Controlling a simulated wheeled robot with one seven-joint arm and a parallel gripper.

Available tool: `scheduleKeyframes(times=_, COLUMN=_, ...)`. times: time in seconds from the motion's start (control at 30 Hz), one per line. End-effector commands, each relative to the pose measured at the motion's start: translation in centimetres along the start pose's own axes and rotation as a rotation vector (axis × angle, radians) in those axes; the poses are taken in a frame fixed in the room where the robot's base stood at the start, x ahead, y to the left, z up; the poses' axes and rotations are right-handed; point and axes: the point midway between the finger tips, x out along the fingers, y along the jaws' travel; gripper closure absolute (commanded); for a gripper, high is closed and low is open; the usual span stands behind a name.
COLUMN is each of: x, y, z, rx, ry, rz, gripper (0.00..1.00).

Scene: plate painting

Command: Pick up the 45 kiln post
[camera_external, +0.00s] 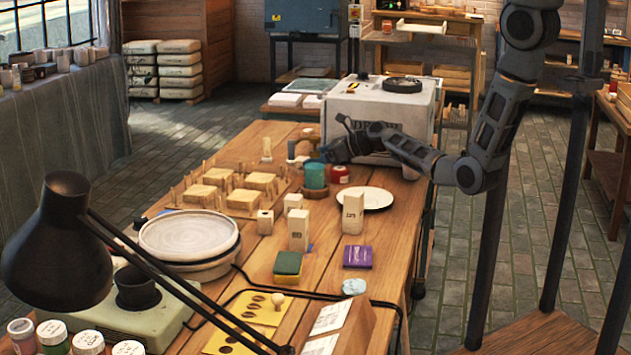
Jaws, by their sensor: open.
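Several pale kiln posts of different heights stand on the wooden table. The tallest-looking post (353,213) is at the right, with dark print on its face. Another printed post (298,230) stands left of it. A shorter post (292,204) is behind that one, and a small short block (265,222) stands at the left. The print is too small to read, so I cannot tell which is the 45 post. My gripper (322,153) is open, behind the posts near the teal cup, above the table. Its fingers are partly hard to make out against dark clutter.
A teal cup (315,176), a red jar (340,174) and a white plate (369,198) lie between my gripper and the posts. A pegged board with wooden blocks (277,195) is left. A sponge (288,267) and purple box (358,257) lie in front.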

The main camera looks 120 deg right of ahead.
Motion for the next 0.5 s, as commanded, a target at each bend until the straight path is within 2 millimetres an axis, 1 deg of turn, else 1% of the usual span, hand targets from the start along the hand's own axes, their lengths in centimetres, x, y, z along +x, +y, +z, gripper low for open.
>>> scheduleKeyframes(times=0.07, x=0.8, y=0.0, z=0.0, rx=0.001, ry=0.000, rz=0.000, gripper=0.28)
scheduleKeyframes(times=0.3, x=4.5, y=0.0, z=-0.1, rx=0.000, ry=0.000, rz=0.001, gripper=0.28)
scheduleKeyframes(times=0.4, x=5.5, y=0.0, z=0.0, rx=-0.001, ry=0.000, rz=0.000, gripper=0.28)
scheduleKeyframes(times=0.5, x=5.8, y=0.0, z=-0.1, rx=-0.001, ry=0.000, rz=0.000, gripper=0.28)
